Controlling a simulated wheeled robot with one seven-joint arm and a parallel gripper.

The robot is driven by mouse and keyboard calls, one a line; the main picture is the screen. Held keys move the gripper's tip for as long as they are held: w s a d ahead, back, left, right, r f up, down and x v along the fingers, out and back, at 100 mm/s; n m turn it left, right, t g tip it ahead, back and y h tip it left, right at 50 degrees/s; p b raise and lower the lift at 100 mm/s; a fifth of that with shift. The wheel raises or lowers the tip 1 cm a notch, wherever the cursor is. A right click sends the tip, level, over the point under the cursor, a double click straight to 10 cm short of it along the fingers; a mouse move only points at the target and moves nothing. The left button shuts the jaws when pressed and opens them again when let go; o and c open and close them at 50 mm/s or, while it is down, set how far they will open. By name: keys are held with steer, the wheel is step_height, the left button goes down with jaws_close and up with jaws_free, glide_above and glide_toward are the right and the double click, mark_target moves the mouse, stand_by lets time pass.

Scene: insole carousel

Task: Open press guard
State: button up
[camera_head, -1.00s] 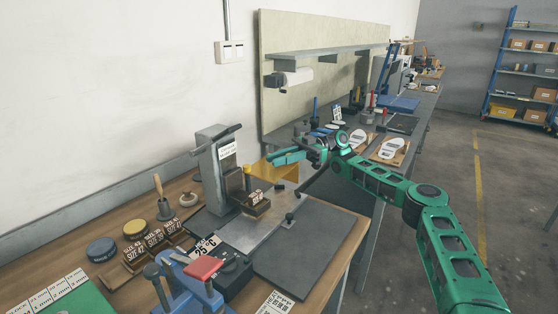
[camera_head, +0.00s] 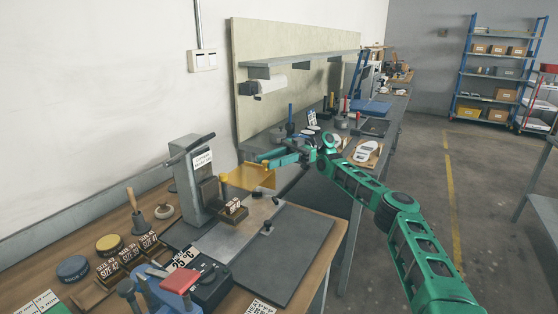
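The press (camera_head: 187,192) is a grey upright machine with a black handle on top, standing on the wooden bench at the left. The guard appears to be the amber, see-through panel (camera_head: 247,177) to the right of the press column. A small block with a size label (camera_head: 232,210) sits on the press plate just in front of it. My green gripper (camera_head: 264,158) reaches in from the right, its fingers at the top edge of the amber panel. I cannot tell whether they touch it or how wide they are apart.
A control box with a temperature label (camera_head: 207,288) and a red-topped blue clamp (camera_head: 178,282) stand at the front. Size-marked blocks (camera_head: 128,252) line the bench left. A dark plate (camera_head: 285,248) lies right of the press. A second bench with shoe insoles (camera_head: 366,150) runs behind.

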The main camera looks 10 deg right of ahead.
steer(key=shift+v, duration=2.3)
